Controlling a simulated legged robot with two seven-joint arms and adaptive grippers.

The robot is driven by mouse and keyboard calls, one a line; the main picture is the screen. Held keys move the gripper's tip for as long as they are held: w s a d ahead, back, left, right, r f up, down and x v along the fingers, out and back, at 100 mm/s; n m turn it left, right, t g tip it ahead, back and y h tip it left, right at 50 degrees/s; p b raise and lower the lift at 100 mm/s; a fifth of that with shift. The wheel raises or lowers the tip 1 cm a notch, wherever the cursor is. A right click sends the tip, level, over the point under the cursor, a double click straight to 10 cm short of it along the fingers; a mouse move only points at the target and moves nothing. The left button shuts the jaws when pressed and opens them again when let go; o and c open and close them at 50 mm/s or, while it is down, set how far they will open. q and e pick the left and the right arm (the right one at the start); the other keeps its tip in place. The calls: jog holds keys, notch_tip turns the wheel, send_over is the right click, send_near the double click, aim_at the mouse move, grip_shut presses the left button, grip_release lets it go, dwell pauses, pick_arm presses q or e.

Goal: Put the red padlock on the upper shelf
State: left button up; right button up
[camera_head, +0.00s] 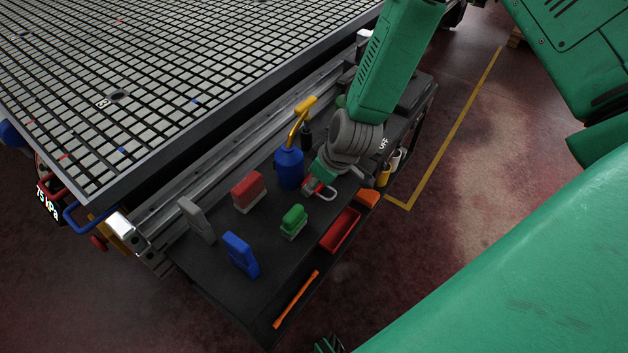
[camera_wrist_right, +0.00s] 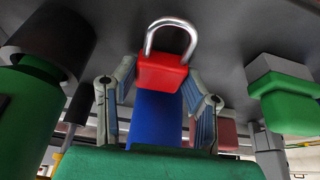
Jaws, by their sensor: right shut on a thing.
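The red padlock (camera_head: 316,186) has a silver shackle and shows in the right wrist view (camera_wrist_right: 162,72) between two fingers. My right gripper (camera_head: 320,180) is shut on its red body; the grip also shows in the right wrist view (camera_wrist_right: 156,100). The padlock is at the front part of the dark upper shelf (camera_head: 278,283), right of the blue oil can (camera_head: 289,168). I cannot tell whether it touches the shelf. My left gripper is not clearly visible.
A red block (camera_head: 248,190), a green block (camera_head: 293,221), a blue block (camera_head: 240,254) and a grey block (camera_head: 196,218) stand on the upper shelf. Below are a red tray (camera_head: 340,231) and an orange bar (camera_head: 296,299). The grid table (camera_head: 150,85) lies behind.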

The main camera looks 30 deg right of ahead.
aim_at(329, 187)
jog(key=o, duration=1)
jog(key=shift+d+f, duration=0.2)
jog(key=shift+d, duration=0.2)
jog(key=shift+o, duration=1.3)
jog(key=shift+d+f, duration=0.1)
jog(key=shift+d, duration=0.45)
jog(key=shift+a, duration=0.65)
jog(key=shift+s+d+r, duration=0.1)
jog(key=shift+d+r, duration=0.05)
jog(key=shift+r, duration=0.5)
jog(key=v, duration=0.1)
jog(key=p+v, duration=0.1)
jog(key=v, duration=0.3)
jog(key=shift+d, duration=0.4)
jog(key=a+p+v, duration=0.1)
jog(key=v, duration=0.4)
pick_arm(q)
jog(key=shift+d+r, duration=0.2)
jog(key=shift+r, duration=0.4)
jog(key=shift+d+r, duration=0.2)
jog(key=shift+r, duration=0.4)
pick_arm(e)
jog(key=s+f+m+g, duration=0.1)
jog(key=s+f+m, duration=0.1)
jog(key=s+f, duration=0.5)
jog(key=s+f+m+g+h, duration=0.1)
jog(key=s+f+m+g, duration=0.1)
jog(key=s+f, duration=0.5)
jog(key=s, duration=0.6)
jog(key=shift+s+d+g+h, duration=0.3)
